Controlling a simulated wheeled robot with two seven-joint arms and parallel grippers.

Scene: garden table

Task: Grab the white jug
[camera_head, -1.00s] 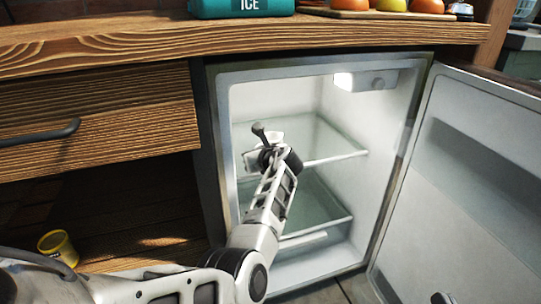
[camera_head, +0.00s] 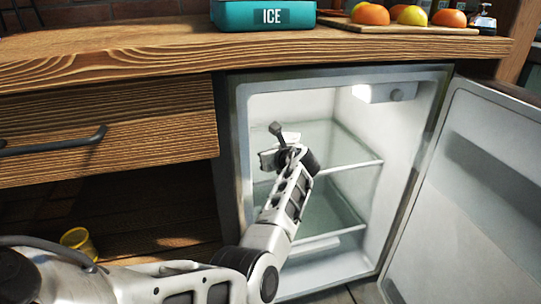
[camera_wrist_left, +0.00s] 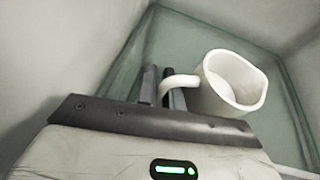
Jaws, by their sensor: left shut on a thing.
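The white jug (camera_wrist_left: 232,82) shows in the left wrist view, with its open top towards the camera and its handle pointing left. My left gripper (camera_wrist_left: 164,88) is shut on the jug's handle, with the dark fingers on either side of it. In the head view my left arm reaches into the open fridge (camera_head: 335,250), and the gripper (camera_head: 277,150) is over the upper glass shelf (camera_head: 345,155). The jug is mostly hidden there behind the gripper. I cannot tell whether it touches the shelf. My right gripper is out of view.
The fridge door (camera_head: 470,190) stands open on the right. The wooden counter (camera_head: 120,48) runs above the fridge, bearing a teal ICE box (camera_head: 240,16) and a board (camera_head: 400,27) with fruit. A yellow cup (camera_head: 78,240) is in the open space below the drawer (camera_head: 110,135).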

